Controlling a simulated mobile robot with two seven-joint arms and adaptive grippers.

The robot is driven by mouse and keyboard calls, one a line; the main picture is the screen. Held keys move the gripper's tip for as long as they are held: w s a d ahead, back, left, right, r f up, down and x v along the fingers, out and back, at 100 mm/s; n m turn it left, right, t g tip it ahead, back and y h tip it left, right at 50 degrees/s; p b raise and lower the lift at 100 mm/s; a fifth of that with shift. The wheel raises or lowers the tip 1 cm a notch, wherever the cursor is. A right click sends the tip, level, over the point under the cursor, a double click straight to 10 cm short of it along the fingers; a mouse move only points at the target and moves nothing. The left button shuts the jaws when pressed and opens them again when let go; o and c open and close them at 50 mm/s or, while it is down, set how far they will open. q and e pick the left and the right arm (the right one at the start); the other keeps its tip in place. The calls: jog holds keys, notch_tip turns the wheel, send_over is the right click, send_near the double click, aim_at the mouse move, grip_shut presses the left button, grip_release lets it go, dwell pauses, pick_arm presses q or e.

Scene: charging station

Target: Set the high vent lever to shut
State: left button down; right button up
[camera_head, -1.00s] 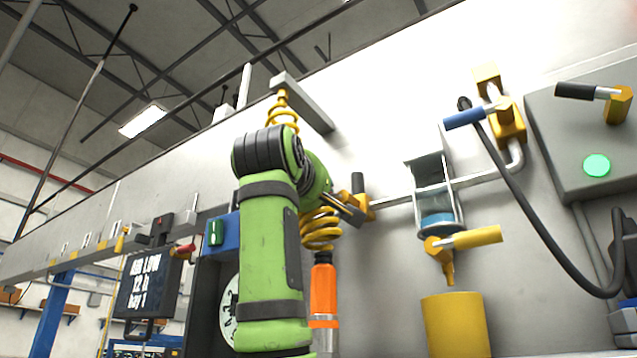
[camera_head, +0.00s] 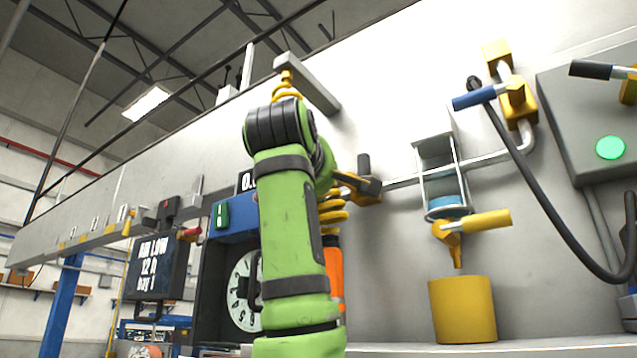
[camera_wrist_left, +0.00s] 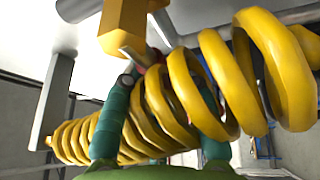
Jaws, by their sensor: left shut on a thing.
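A black-handled lever (camera_head: 363,164) with a yellow hub stands upright on the wall pipe, right of my green left arm. Its yellow hub (camera_wrist_left: 122,25) shows at the top of the left wrist view. My left gripper (camera_head: 350,186) is at this hub. A blue-handled lever (camera_head: 474,97) on a yellow valve is higher up at right, apart from the gripper. My right gripper is out of view.
A yellow coiled hose (camera_wrist_left: 210,85) crosses close to the fingers. An orange bottle-shaped part (camera_head: 337,270) hangs partly behind my arm. A yellow-handled tap (camera_head: 480,222) is above a yellow cup (camera_head: 462,308). A grey box (camera_head: 580,130) with a green light is at right.

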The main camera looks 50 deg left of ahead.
pick_arm(q)
jog(key=c, duration=0.9)
grip_release()
jog(key=shift+r, duration=0.1)
jog(key=shift+w, duration=0.25)
jog(key=shift+s, duration=0.15)
jog(key=v, duration=1.2)
